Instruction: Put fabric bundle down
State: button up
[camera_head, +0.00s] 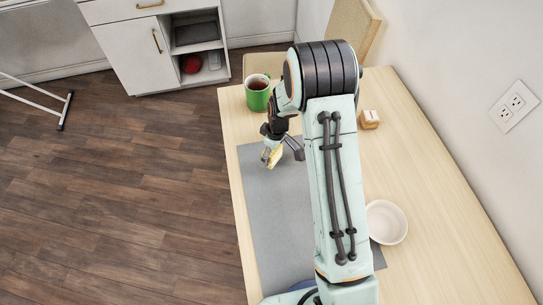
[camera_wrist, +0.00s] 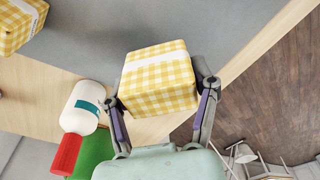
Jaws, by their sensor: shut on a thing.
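The fabric bundle (camera_wrist: 158,80) is a yellow-and-white checked block with a pale band. My gripper (camera_wrist: 162,94) is shut on it, one finger on each side. In the head view the bundle (camera_head: 275,157) shows as a small yellow patch at my gripper (camera_head: 271,153), over the far end of the grey mat (camera_head: 265,205). I cannot tell whether it touches the mat. A second yellow checked bundle (camera_wrist: 18,22) lies at the top left of the wrist view; my arm likely hides it in the head view.
A green mug (camera_head: 258,92) of dark drink stands just beyond my gripper. A white bottle with a red cap (camera_wrist: 82,108) is beside it in the wrist view. A small wooden block (camera_head: 369,120) and a white bowl (camera_head: 386,222) are right of my arm. The mat's left part is clear.

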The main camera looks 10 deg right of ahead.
aim_at(276, 151)
jog(key=shift+s+f, duration=0.1)
jog(key=shift+f, duration=1.05)
jog(key=shift+f, duration=0.1)
jog(key=o, duration=0.9)
jog(key=r, duration=0.7)
jog(key=s+d+r, duration=0.1)
jog(key=r, duration=0.3)
jog(key=shift+r, duration=0.35)
jog(key=s+a+r+m, duration=0.1)
jog(key=s+r+m, duration=0.2)
jog(key=s+r, duration=0.65)
jog(key=s+m, duration=0.1)
jog(key=s, duration=0.4)
jog(key=s+r+m, duration=0.1)
jog(key=s+m, duration=0.1)
jog(key=s, duration=0.4)
jog(key=s+a+r+m+g, duration=0.1)
jog(key=s, duration=0.5)
jog(key=shift+r+m, duration=0.15)
jog(key=shift+m, duration=0.25)
